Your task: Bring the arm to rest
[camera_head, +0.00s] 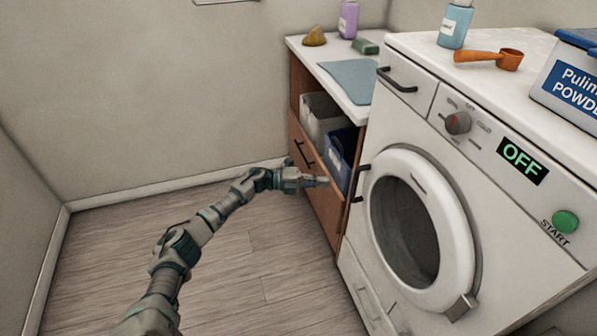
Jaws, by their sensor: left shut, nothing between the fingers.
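My left arm comes in from the bottom left and stretches toward the wooden cabinet. My left gripper (316,181) is shut and empty, in front of the cabinet's drawer front (318,188), close to its top edge. I cannot tell whether the gripper touches the drawer. My right gripper is out of view.
Baskets (342,155) sit in the cabinet. Floor at left is clear.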

